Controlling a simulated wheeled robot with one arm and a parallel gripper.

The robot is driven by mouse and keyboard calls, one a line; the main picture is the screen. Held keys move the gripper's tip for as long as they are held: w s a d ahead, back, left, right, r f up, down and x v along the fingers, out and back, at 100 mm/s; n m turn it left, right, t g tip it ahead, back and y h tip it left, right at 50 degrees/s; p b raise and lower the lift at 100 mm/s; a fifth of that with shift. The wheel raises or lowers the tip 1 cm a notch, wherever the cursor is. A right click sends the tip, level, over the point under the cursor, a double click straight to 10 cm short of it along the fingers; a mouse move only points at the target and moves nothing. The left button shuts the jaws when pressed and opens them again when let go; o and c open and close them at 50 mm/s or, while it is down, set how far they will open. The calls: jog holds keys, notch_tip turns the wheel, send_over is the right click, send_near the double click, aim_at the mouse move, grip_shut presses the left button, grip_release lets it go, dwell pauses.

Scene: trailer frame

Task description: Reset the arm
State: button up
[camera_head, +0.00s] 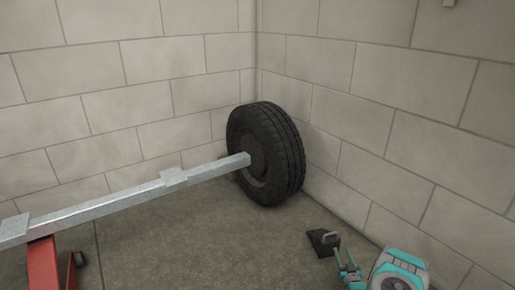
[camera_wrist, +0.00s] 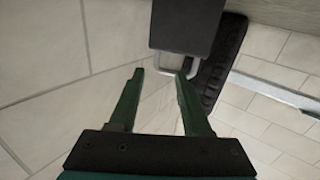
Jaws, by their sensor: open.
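My gripper (camera_head: 344,260) is at the lower right of the head view. In the wrist view its two green fingers (camera_wrist: 159,74) are apart, with nothing clamped between them. A dark wedge-like block (camera_head: 320,243) with a grey handle (camera_head: 330,238) is just beyond the fingertips. In the wrist view the block (camera_wrist: 184,25) is at the top, and its metal handle (camera_wrist: 193,70) shows near the fingertips. I cannot tell whether a finger touches the handle, or whether the block rests on the floor.
A black tyre (camera_head: 290,150) stands in the corner by the tiled walls (camera_head: 340,80). A metal beam (camera_head: 120,200) runs from the left to the tyre, with a red support (camera_head: 43,262) under its left part. The floor (camera_head: 200,240) between is clear.

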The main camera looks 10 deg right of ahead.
jog(key=w+a+r+g+y+p, duration=0.1)
jog(key=w+a+r+g, duration=0.2)
jog(key=w+r, duration=0.4)
jog(key=s+a+r+g+p, duration=0.1)
jog(key=s+a+r+g, duration=0.2)
jog(key=r, duration=0.4)
jog(key=s+a+r+n+g+p, duration=0.1)
jog(key=s+a+r, duration=0.2)
jog(key=a+r, duration=0.3)
jog(key=s+a+r+g+p, duration=0.2)
jog(key=a+r+g, duration=0.1)
jog(key=r, duration=0.4)
jog(key=s+a+r+g+p, duration=0.1)
jog(key=s+a+r+g, duration=0.2)
jog(key=s, duration=1.2)
jog(key=s+a+r+g+y+p, duration=0.1)
jog(key=s+a+r+g, duration=0.2)
jog(key=s+a+r, duration=0.5)
jog(key=s+a+r+g+p, duration=0.2)
jog(key=s+a+r, duration=0.4)
jog(key=s, duration=1.8)
notch_tip(320, 180, up, 3)
jog(key=shift+a+r+g+y, duration=0.1)
jog(key=shift+a+g+y, duration=0.25)
jog(key=shift+g, duration=0.35)
jog(key=shift+d, duration=0.1)
